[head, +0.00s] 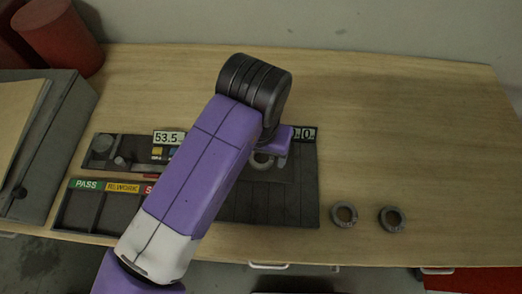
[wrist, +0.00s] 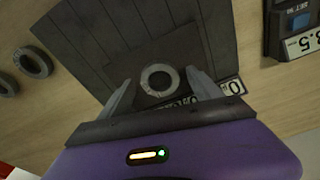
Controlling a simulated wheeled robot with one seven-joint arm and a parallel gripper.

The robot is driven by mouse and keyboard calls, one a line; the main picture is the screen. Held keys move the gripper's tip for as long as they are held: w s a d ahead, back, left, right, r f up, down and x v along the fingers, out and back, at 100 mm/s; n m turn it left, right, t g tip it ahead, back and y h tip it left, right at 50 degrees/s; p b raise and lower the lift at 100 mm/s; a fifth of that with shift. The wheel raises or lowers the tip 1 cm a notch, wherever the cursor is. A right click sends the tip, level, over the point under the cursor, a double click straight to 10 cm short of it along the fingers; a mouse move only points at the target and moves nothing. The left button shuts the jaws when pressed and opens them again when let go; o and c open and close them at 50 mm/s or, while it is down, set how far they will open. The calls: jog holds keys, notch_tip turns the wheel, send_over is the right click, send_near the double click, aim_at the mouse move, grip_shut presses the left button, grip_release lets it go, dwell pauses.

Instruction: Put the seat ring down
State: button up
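The seat ring (wrist: 160,67) is a grey ring lying flat on a dark square plate (wrist: 148,54) in the wrist view. My gripper (wrist: 159,74) is over it, one finger on each side. A gap shows between the ring and each finger, so the fingers look open. In the head view my gripper (head: 270,153) is mostly hidden behind my purple arm, and the ring (head: 257,164) shows only in part beneath it.
Two similar rings (head: 343,223) (head: 392,228) lie on the wooden table (head: 420,130) at the right. A dark slatted mat (head: 300,195) is around the plate. A PASS/REWORK tray (head: 75,210), a 53.5 display (head: 168,138) and a grey box (head: 50,150) stand left.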

aim_at(260, 163)
jog(key=shift+r, duration=0.1)
notch_tip(260, 163, up, 12)
jog(key=s+b, duration=0.1)
jog(key=shift+s+a+b, duration=0.15)
jog(key=shift+s+b, duration=0.05)
jog(key=shift+b, duration=0.1)
jog(key=shift+w, duration=0.1)
dwell(0.5)
